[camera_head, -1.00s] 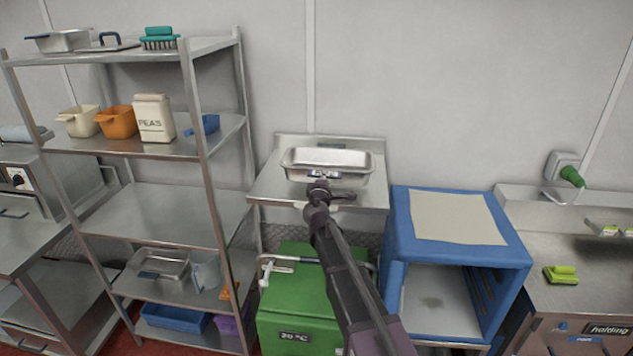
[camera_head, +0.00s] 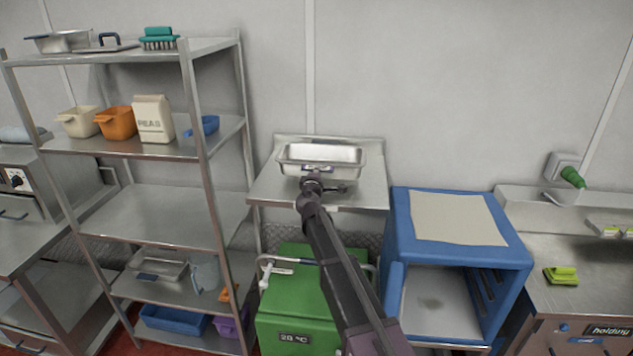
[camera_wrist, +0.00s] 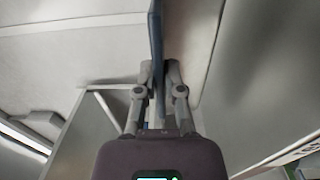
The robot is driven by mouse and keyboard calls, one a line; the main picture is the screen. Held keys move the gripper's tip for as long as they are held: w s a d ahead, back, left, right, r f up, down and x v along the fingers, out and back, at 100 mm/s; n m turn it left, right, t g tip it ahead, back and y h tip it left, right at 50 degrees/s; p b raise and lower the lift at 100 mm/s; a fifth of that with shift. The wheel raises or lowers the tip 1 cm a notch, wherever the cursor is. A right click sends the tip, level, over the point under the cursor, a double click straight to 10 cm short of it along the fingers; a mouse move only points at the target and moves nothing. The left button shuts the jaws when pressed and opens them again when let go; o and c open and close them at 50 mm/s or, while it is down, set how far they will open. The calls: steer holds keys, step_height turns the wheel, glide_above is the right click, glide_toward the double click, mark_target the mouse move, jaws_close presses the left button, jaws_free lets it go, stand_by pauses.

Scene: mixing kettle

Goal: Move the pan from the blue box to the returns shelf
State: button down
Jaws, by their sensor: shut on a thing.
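A shallow rectangular steel pan (camera_head: 321,158) is level in front of my gripper (camera_head: 318,183), over a small steel table (camera_head: 373,190). I cannot tell whether it touches the tabletop. In the wrist view, my gripper (camera_wrist: 158,80) is shut on a thin blue-grey strip (camera_wrist: 156,45) that appears to belong to the pan; the pan's body is not clear there. The blue box (camera_head: 394,245) stands right of the arm with its front open and no pan visible inside. A steel rack (camera_head: 150,222) stands at the left; no label shows which shelf is for returns.
The rack's third shelf down is bare. Its second shelf holds tubs (camera_head: 115,123), a peas carton (camera_head: 153,119) and a blue item. A green box (camera_head: 297,305) stands below the small table. A steel counter (camera_head: 590,290) is at the right.

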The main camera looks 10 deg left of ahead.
steer(key=shift+f+b, duration=1.45)
steer(key=shift+f, duration=0.35)
steer(key=c, duration=0.8)
jaws_free()
steer(key=shift+s, duration=0.1)
steer(key=shift+o, duration=0.2)
steer(key=shift+s, duration=0.1)
steer(key=s, duration=1.1)
steer(key=shift+s+a, duration=0.15)
steer(key=shift+s, duration=0.25)
